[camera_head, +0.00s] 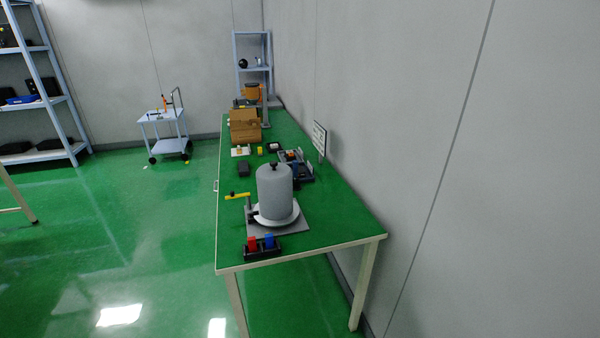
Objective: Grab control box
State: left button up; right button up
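A small black box with a red and a blue block on top (262,253) sits at the near left corner of the green-topped table (335,215); it may be the control box, but I cannot tell for sure. A plain dark box (243,169) lies further back near the table's left edge. Neither of my grippers is in view, and nothing is seen touching these boxes.
A grey cylinder (274,190) stands on a plate behind the black box, with a yellow-handled clamp (238,196) beside it. A trolley (165,134) and shelves (40,100) are left. Green floor is open left of the table.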

aim_at(301, 171)
jog(key=i+j+z, duration=0.25)
jog(key=j, duration=0.3)
jog(key=i+j+z, duration=0.1)
jog(key=j+z, duration=0.15)
jog(key=j, duration=0.3)
jog(key=i+j+z, duration=0.1)
jog(key=j+z, duration=0.15)
jog(key=j, duration=0.3)
jog(key=j+z, duration=0.25)
jog(key=j, duration=0.35)
jog(key=j+z, duration=0.25)
jog(key=j, duration=0.4)
jog(key=j+z, duration=0.25)
jog(key=j, duration=0.35)
jog(key=k+j+z, duration=0.1)
jog(key=j+z, duration=0.15)
jog(key=j, duration=0.35)
jog(key=k+j+z, duration=0.15)
jog(key=j+z, duration=0.15)
jog(key=j, duration=0.3)
